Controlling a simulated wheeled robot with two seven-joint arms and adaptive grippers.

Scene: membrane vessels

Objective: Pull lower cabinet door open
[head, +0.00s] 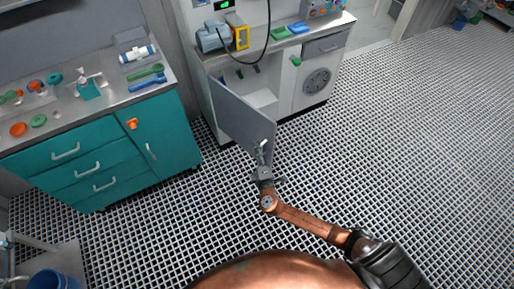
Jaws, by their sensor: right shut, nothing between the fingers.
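The lower cabinet door (243,117) is a grey panel on the white cabinet unit at the top centre. It stands swung out from the cabinet front, and part of the pale interior (259,90) shows behind it. My right gripper (262,152) is at the free lower edge of the door, with its arm coming from the lower right. Its fingers are shut and empty. Whether they touch the door, I cannot tell. The door's handle cannot be made out. My left gripper is not in view.
A teal drawer cabinet (90,160) with a loaded counter stands at the left, close to the open door. A blue bucket (54,280) is at the lower left. The grid floor (400,140) is clear at the right.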

